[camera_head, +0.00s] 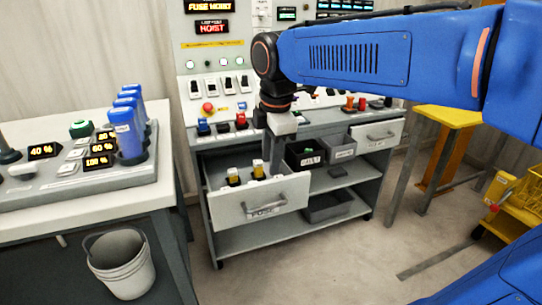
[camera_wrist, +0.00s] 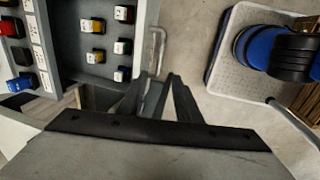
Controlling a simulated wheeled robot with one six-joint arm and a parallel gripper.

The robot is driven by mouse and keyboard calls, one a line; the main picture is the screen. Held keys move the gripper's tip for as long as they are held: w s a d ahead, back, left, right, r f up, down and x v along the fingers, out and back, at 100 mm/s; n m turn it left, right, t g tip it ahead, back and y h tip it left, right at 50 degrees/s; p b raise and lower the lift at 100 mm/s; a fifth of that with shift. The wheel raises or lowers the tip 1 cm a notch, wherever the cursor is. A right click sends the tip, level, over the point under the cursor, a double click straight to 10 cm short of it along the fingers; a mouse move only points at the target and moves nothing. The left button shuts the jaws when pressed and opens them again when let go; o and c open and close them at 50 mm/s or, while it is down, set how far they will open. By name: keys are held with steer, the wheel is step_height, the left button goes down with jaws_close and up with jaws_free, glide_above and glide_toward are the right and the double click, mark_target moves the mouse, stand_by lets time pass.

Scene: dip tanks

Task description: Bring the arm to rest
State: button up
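My gripper (camera_head: 273,165) hangs from the blue arm over the pulled-out drawer labelled FUSE, pointing down. In the wrist view its two dark fingers (camera_wrist: 158,77) stand apart near the drawer's front edge, with a gap between the tips and no object clearly held. The FUSE drawer (camera_head: 235,211) is open, with several yellow-topped and dark fuses inside. Its handle (camera_wrist: 157,50) and rows of fuses also show in the wrist view. Whether the fingers touch the drawer cannot be told.
The control panel (camera_head: 215,88) stands behind the gripper. To the right are another drawer (camera_head: 377,134) and grey bins (camera_head: 327,207). A desk console (camera_head: 60,187) and a bucket (camera_head: 122,262) are at left. A yellow stool (camera_head: 446,117) and yellow cart (camera_head: 520,205) stand at right.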

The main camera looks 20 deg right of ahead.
steer(key=shift+s+r, duration=0.1)
steer(key=shift+r, duration=0.2)
steer(key=s+d+f+m+t, duration=0.1)
steer(key=s+d+f+m, duration=0.2)
steer(key=s+f+m, duration=0.3)
steer(key=s+d+f+m+t, duration=0.1)
steer(key=s+d+f+m, duration=0.3)
steer(key=s+f+m, duration=0.3)
steer(key=s+m, duration=0.2)
steer(key=m, duration=0.3)
steer(key=shift+s+d+t, duration=0.2)
steer(key=shift+s+t, duration=0.1)
steer(key=shift+s, duration=0.1)
stand_by(0.3)
